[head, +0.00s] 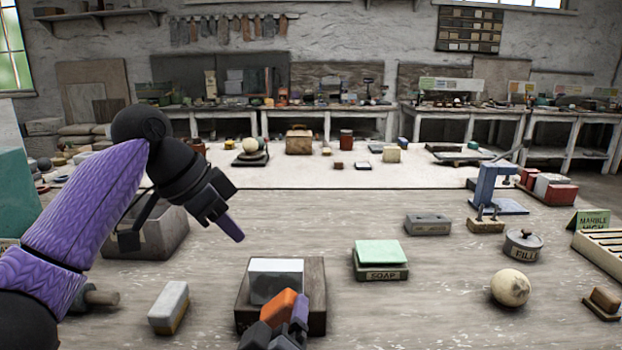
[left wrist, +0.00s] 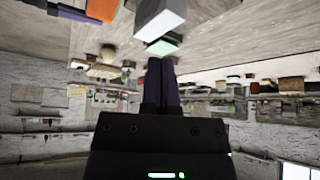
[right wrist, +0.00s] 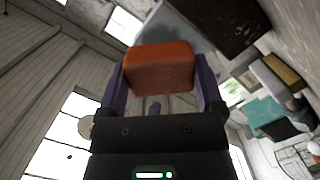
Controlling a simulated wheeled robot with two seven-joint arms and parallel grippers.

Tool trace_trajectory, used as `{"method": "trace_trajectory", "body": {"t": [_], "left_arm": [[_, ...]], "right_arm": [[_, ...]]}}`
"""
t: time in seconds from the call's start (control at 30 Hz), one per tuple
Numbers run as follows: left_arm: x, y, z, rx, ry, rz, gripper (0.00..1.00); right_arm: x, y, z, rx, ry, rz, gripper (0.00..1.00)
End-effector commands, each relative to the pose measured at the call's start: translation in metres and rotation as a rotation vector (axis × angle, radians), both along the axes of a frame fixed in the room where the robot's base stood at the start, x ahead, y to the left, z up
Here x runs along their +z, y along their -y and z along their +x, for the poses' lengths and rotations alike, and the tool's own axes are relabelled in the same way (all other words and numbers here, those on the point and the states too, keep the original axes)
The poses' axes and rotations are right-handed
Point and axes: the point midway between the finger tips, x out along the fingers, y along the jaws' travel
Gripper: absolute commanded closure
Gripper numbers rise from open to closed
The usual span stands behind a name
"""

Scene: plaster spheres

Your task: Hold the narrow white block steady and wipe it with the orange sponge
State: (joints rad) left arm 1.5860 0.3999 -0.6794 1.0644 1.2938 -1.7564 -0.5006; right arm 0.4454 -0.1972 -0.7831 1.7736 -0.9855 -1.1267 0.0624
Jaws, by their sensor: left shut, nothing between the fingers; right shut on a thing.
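The white block (head: 277,266) stands in a shallow brown wooden tray (head: 316,293) at the front middle of the table. The orange sponge (head: 279,306) is between the fingers of my right gripper (head: 285,325), in front of the block's lower right; the right wrist view shows the sponge (right wrist: 160,67) clamped between both fingers. I cannot tell whether the sponge touches the block. My left gripper (head: 232,228) is shut and empty, raised above and left of the block. In the left wrist view its closed fingers (left wrist: 160,80) point toward the white block (left wrist: 160,18), apart from it.
A grey-white block with a yellowish base (head: 169,307) lies left of the tray. A green-topped soap box (head: 381,262) stands right of it, with a pale sphere (head: 510,287) and a lidded pot (head: 523,245) further right. A grey bin (head: 145,240) is behind my left arm.

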Motion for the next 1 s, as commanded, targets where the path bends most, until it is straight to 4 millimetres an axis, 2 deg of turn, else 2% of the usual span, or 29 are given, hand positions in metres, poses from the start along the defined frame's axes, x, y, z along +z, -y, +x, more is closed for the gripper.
{"method": "trace_trajectory", "body": {"t": [0.17,0.5,0.6,0.73,1.0], "left_arm": [[0.005,-0.003,-0.001,0.001,0.001,0.0,1.0],[0.08,-0.042,-0.024,0.001,0.003,-0.003,1.0],[0.094,-0.05,-0.028,0.001,0.001,-0.002,1.0],[0.102,-0.054,-0.031,0.0,0.0,0.0,1.0],[0.102,-0.054,-0.031,-0.001,-0.001,0.0,1.0]], "right_arm": [[0.0,0.0,0.0,0.0,0.0,0.0,1.0],[0.0,0.0,0.0,0.0,0.0,0.0,1.0],[0.0,0.0,0.0,0.0,0.0,0.0,1.0],[0.0,0.0,0.0,0.0,0.0,0.0,1.0],[0.0,0.0,0.0,0.0,0.0,0.0,1.0]]}}
